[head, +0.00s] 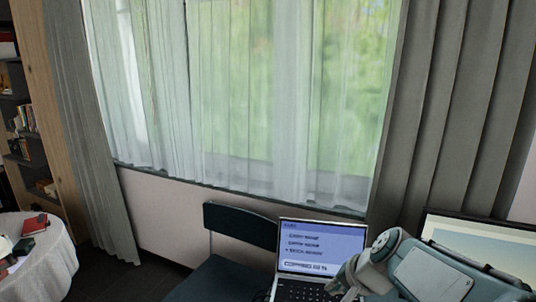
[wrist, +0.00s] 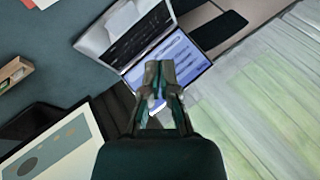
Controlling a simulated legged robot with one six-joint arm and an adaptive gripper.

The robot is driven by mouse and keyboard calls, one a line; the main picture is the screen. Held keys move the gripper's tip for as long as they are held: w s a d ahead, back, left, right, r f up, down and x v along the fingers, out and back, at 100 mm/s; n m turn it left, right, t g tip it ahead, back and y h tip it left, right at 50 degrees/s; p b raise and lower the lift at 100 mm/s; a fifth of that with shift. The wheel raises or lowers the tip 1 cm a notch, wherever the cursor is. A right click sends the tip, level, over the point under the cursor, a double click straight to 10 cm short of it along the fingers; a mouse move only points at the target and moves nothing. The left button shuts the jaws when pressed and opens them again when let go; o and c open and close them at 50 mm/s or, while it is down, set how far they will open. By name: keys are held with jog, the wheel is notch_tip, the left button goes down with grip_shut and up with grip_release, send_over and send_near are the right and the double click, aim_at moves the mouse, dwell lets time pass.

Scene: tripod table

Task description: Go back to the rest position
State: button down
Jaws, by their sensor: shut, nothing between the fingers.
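My gripper (wrist: 159,70) shows in the wrist view with its fingertips together and nothing between them. It is in front of the blue screen of an open laptop (wrist: 189,56), and a gap between the two cannot be judged. In the head view, my arm reaches in from the lower right, and its end overlaps the lower right part of the laptop (head: 318,241). The fingertips are hard to make out there.
A dark chair (head: 240,226) stands behind the laptop. A framed screen or picture (head: 500,246) is at the right, close behind my arm. A round table with a white cloth (head: 48,262) holds red books at the far left. Curtains and a window fill the back.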

jog(key=s+d+r+n+h, duration=0.1)
jog(key=s+n+h, duration=0.3)
jog(key=s, duration=1.3)
jog(key=d+n, duration=0.1)
jog(key=n, duration=0.2)
jog(key=shift+r, duration=0.2)
